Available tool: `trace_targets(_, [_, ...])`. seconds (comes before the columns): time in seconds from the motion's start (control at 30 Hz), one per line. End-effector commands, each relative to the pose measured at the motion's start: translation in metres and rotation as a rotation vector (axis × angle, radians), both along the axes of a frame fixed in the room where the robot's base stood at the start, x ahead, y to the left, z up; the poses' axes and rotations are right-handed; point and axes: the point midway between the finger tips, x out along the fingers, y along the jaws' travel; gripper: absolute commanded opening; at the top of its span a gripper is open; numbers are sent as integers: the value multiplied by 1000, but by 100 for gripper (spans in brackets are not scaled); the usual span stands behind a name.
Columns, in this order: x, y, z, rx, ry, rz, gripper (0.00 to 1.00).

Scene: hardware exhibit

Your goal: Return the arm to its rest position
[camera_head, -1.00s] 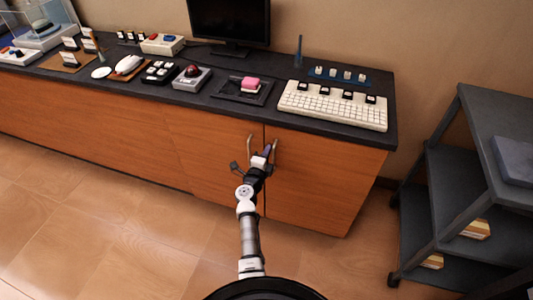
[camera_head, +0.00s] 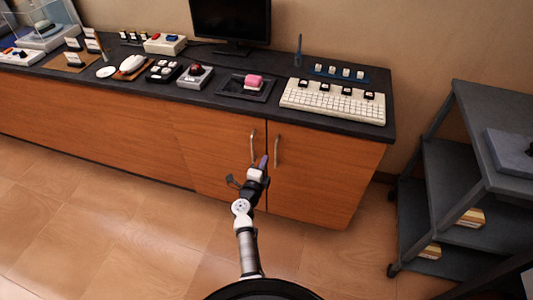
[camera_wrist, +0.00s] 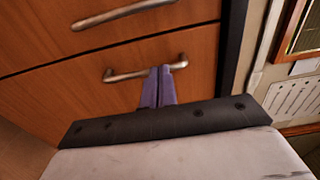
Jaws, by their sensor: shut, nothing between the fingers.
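My arm (camera_head: 246,235) reaches forward from my base at the bottom of the head view. My gripper (camera_head: 264,160) is in front of the wooden cabinet (camera_head: 320,180), near its two upright metal handles. In the wrist view my gripper (camera_wrist: 158,86) shows as two purple fingers close together, with nothing between them. The fingertips overlap the right part of a metal handle (camera_wrist: 125,74) in that picture. I cannot tell whether they touch it.
A grey shelf cart (camera_head: 465,180) stands at the right. The tiled floor (camera_head: 120,235) at left is clear.

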Motion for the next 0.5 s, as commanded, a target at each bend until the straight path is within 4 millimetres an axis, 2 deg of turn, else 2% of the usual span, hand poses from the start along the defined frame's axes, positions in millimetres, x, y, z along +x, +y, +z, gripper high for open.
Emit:
trace_targets(0.03, [-12, 4, 0, 0, 2, 3, 0])
trace_targets(0.2, [-39, 13, -1, 2, 2, 1, 0])
trace_targets(0.33, [-51, 17, -1, 0, 1, 1, 0])
trace_targets(0.5, [-57, 19, -1, 0, 1, 0, 0])
